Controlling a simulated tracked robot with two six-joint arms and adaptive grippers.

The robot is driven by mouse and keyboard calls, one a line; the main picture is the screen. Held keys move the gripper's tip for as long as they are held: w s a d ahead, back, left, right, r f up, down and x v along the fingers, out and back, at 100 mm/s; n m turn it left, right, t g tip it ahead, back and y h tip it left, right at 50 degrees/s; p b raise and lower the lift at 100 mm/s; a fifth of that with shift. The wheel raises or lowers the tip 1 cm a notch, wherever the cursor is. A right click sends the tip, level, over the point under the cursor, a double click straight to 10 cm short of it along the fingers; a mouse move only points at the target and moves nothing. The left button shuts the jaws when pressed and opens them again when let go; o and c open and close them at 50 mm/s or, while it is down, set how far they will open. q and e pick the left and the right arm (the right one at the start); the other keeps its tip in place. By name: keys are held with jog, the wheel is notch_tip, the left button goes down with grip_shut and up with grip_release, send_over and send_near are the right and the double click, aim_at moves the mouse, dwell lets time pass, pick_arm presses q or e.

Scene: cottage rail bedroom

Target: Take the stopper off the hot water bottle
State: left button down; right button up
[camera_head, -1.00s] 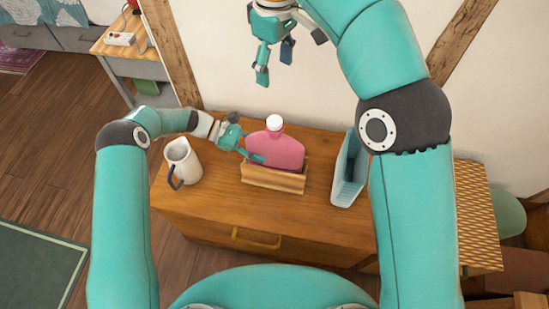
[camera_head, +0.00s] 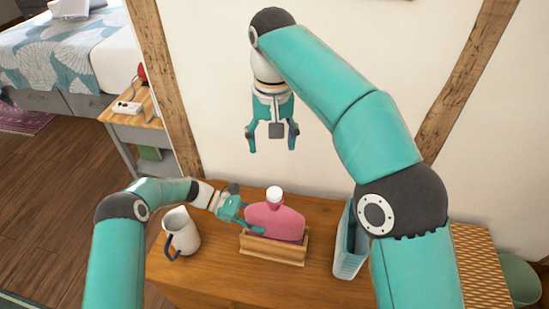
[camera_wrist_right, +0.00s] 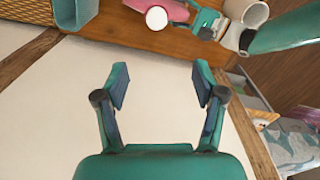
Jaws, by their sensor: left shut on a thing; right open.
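The pink hot water bottle (camera_head: 275,222) stands upright in a wooden holder (camera_head: 273,248) on the dresser. Its white stopper (camera_head: 274,193) is on the neck at the top; it also shows in the right wrist view (camera_wrist_right: 157,18). My left gripper (camera_head: 250,222) is shut on the bottle's left side. My right gripper (camera_head: 272,140) is open and empty, pointing down well above the stopper, in front of the wall. In the right wrist view its two fingers (camera_wrist_right: 160,88) are spread with nothing between them, and the stopper is beyond them.
A white jug (camera_head: 182,232) with a dark handle stands on the dresser (camera_head: 215,272) left of the bottle. A light blue basket (camera_head: 349,250) stands to the right. The wall is close behind. A side table (camera_head: 146,132) stands at the left.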

jog(key=m, duration=2.2)
send_over(274, 191)
notch_tip(274, 191, down, 5)
notch_tip(274, 191, down, 11)
jog(key=shift+f, duration=0.2)
jog(key=shift+c, duration=0.4)
